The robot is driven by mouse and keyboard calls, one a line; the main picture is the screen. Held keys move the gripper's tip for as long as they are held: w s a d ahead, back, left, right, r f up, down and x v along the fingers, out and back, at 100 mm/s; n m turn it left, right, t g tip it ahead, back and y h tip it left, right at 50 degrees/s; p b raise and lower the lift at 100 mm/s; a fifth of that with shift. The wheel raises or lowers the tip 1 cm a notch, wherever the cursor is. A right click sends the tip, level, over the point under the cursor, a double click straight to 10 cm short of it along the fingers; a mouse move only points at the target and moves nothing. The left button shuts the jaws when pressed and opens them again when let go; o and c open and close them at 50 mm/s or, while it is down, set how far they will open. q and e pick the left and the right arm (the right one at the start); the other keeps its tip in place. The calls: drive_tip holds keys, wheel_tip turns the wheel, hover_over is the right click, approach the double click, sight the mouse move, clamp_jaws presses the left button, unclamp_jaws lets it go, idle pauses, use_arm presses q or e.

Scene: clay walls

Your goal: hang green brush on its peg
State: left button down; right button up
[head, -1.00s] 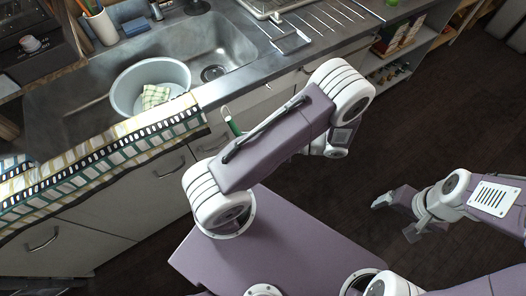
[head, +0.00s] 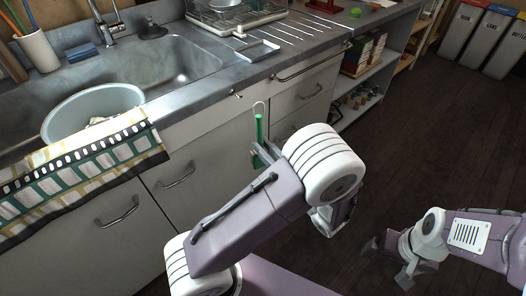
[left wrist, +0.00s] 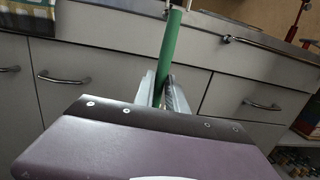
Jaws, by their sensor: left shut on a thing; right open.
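The green brush (head: 260,128) stands roughly upright in front of the cabinets, with a pale loop at its top. My left gripper (head: 259,156) is shut on its green handle. A small pale peg (head: 238,94) sticks out of the front below the counter edge, a little left of the loop in the head view. My right gripper (head: 389,262) is open and empty, low over the floor.
The counter (head: 205,92) holds a sink with a grey basin (head: 95,107) and a patterned towel (head: 90,160) over its edge. Cabinet handles (head: 176,178) stick out below. An open shelf (head: 365,85) stands to the right.

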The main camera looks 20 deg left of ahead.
use_arm(q)
drive_tip(key=w+a+f+b, duration=0.1)
drive_tip(key=w+a+b, duration=0.1)
drive_tip(key=a, duration=0.5)
drive_tip(key=shift+w+a+f, duration=0.35)
drive_tip(key=shift+w, duration=0.25)
idle(0.5)
drive_tip(key=c, duration=1.3)
unclamp_jaws()
